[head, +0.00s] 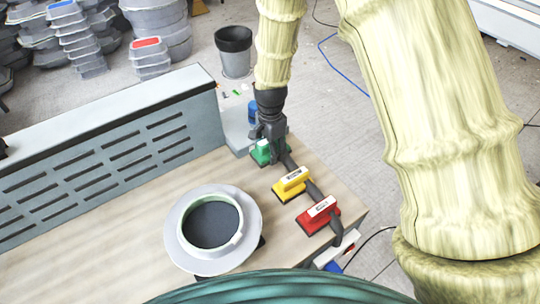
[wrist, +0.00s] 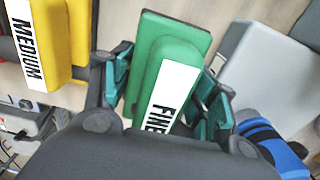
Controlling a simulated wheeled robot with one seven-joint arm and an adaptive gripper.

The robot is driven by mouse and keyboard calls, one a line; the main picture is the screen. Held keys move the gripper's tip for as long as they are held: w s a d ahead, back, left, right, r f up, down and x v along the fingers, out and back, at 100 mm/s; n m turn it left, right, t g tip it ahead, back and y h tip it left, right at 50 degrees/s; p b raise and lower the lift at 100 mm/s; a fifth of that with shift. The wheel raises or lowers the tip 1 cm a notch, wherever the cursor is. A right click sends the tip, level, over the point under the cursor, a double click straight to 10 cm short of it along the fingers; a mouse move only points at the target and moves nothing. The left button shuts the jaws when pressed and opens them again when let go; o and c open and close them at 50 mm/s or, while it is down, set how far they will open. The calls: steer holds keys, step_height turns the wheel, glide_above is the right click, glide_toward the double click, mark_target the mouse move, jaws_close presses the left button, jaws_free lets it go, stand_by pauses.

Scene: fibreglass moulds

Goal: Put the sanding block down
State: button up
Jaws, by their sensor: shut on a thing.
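A green sanding block (head: 261,154) is at the far end of the workbench. In the wrist view the green block (wrist: 172,70) shows a white label reading FINE. My gripper (head: 268,140) points down over it, and its fingers press on both sides of it in the wrist view (wrist: 168,90). I cannot tell whether the block's underside touches the bench. A yellow sanding block (head: 291,184) stands nearer, labelled MEDIUM in the wrist view (wrist: 50,45). A red sanding block (head: 318,215) stands nearest along the same edge.
A round white mould (head: 182,238) with a dark centre sits on the workbench (head: 110,215). A slotted grey panel (head: 100,165) runs along the back. A grey box (head: 238,132) and a blue object (wrist: 268,145) stand close beside the green block. Bare bench lies left of the blocks.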

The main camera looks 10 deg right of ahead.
steer(key=shift+s+f, duration=0.1)
steer(key=shift+s, duration=0.15)
steer(key=shift+s+f+p, duration=0.2)
steer(key=shift+f+p, duration=0.1)
steer(key=shift+p, duration=0.05)
steer(key=f, duration=0.2)
steer(key=shift+w+f+p, duration=0.35)
steer(key=shift+f+p, duration=0.05)
steer(key=shift+s+f, duration=0.15)
steer(key=shift+s, duration=0.05)
steer(key=shift+w+f, duration=0.1)
steer(key=o, duration=1.3)
steer(key=shift+c, duration=0.2)
steer(key=shift+r+b, duration=2.1)
steer(key=shift+r, duration=4)
